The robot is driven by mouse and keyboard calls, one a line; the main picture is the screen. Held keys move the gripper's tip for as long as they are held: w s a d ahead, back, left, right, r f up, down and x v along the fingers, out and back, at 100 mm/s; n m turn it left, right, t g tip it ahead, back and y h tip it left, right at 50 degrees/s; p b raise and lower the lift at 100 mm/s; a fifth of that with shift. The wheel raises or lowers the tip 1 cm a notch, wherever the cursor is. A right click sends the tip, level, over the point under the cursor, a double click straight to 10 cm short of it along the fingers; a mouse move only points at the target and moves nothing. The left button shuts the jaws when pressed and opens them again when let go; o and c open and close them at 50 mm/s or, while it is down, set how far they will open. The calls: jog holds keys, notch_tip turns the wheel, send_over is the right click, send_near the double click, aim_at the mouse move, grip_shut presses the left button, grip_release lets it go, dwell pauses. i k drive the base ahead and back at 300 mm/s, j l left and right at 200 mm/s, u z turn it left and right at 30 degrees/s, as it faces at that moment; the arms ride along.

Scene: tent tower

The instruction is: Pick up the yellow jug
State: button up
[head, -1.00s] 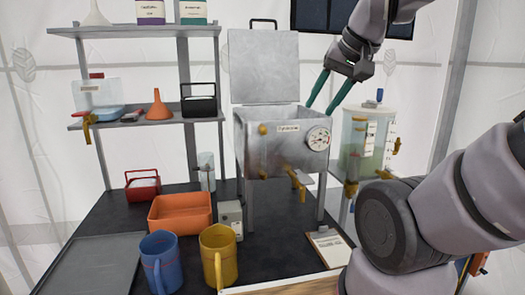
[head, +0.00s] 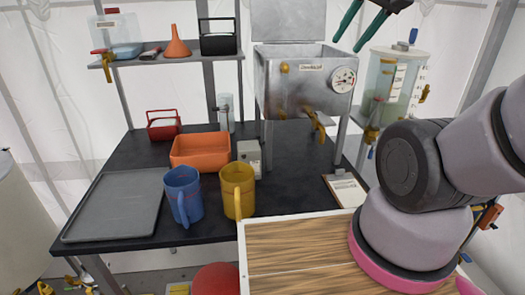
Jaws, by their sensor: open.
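The yellow jug (head: 238,192) stands upright on the black table, near its front edge, with its handle toward me. The blue jug (head: 183,193) stands close to its left. My gripper (head: 354,32) is at the top of the head view, with its two green fingers spread apart and nothing between them. It is up and to the right of the yellow jug, well away from it, near the metal tank. Its upper part is cut off by the picture's edge.
An orange bin (head: 200,150) and a small grey box (head: 250,156) stand behind the jugs. A grey tray (head: 113,206) lies left. The metal tank (head: 300,85) with a tap stands behind. A wooden-topped surface (head: 297,258) is in front, right of the yellow jug.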

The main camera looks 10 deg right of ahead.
aim_at(237, 178)
jog(key=k+j+z, duration=0.3)
jog(key=k, duration=0.15)
jog(key=k+j+z, duration=0.1)
jog(key=k+z, duration=0.15)
jog(key=k, duration=0.2)
jog(key=j+z, duration=0.25)
jog(key=j, duration=0.3)
jog(key=k+j+z, duration=0.25)
jog(key=j, duration=0.3)
jog(key=i+j, duration=0.05)
jog(key=i, duration=0.05)
